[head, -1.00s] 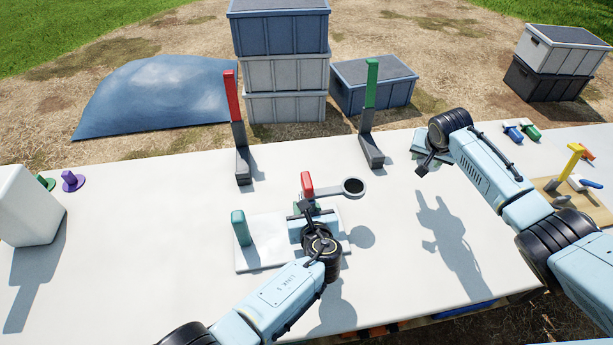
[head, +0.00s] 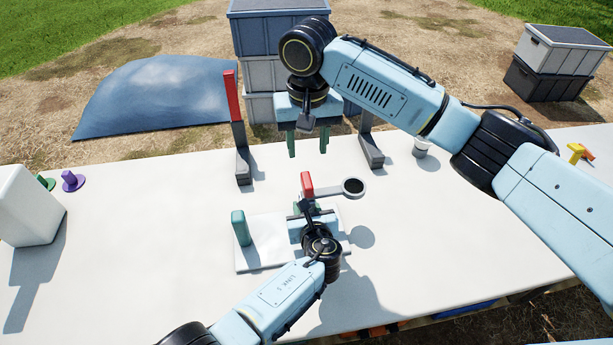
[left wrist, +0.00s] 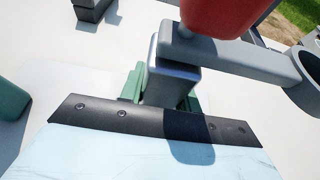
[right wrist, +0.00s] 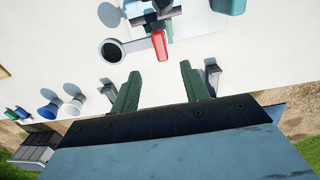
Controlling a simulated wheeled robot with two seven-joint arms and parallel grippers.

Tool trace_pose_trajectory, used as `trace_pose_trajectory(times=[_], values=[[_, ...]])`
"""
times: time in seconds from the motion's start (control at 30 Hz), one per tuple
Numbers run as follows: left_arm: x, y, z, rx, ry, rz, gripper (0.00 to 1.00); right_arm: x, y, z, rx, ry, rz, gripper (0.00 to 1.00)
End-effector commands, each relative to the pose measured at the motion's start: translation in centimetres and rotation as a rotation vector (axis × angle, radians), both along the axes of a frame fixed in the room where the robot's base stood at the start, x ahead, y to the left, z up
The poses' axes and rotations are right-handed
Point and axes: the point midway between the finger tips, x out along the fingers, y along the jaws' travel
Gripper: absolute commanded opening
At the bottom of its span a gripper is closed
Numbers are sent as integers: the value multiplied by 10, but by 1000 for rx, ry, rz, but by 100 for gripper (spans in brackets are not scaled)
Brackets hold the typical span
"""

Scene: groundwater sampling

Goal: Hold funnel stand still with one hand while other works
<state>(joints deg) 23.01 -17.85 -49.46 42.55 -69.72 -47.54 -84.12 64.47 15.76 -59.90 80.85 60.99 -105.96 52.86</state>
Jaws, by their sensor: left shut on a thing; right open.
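The funnel stand has a white base plate (head: 246,256), a teal post (head: 240,227) and a grey upright with a red top (head: 307,184). A side arm ends in a dark-centred ring (head: 353,187). My left gripper (head: 312,212) is shut on the grey upright below the red top; the left wrist view shows the upright (left wrist: 170,82) between its green fingers. My right gripper (head: 308,143) is open and empty, above the table beyond the stand. In the right wrist view the ring (right wrist: 112,50) and red top (right wrist: 160,45) lie ahead of its fingers.
A red-topped upright (head: 236,110) on a dark foot stands behind the stand; another dark foot (head: 371,152) shows behind my right arm. A pale cup (head: 422,147) is right of it. A white box (head: 22,205) and purple piece (head: 72,180) are left. The table's front left is clear.

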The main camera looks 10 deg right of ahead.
Motion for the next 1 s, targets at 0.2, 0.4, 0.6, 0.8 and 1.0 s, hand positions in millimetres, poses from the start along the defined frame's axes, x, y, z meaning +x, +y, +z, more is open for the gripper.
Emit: trace_pose_trajectory(times=[0.2, 0.4, 0.6, 0.8, 1.0], values=[[0, 0, 0, -1, -1, 0, 2, -3, 1, -15, -8, 8, 7, 45], [0, 0, 0, -1, -1, -1, 2, -3, 1, -44, -7, 9, 6, 45], [0, 0, 0, -1, -1, -1, 2, -3, 1, -73, -5, 8, 6, 45], [0, 0, 0, -1, -1, -1, 2, -2, 2, -91, -5, 5, 7, 45], [0, 0, 0, -1, -1, -1, 2, -2, 1, -98, -5, 4, 7, 45]])
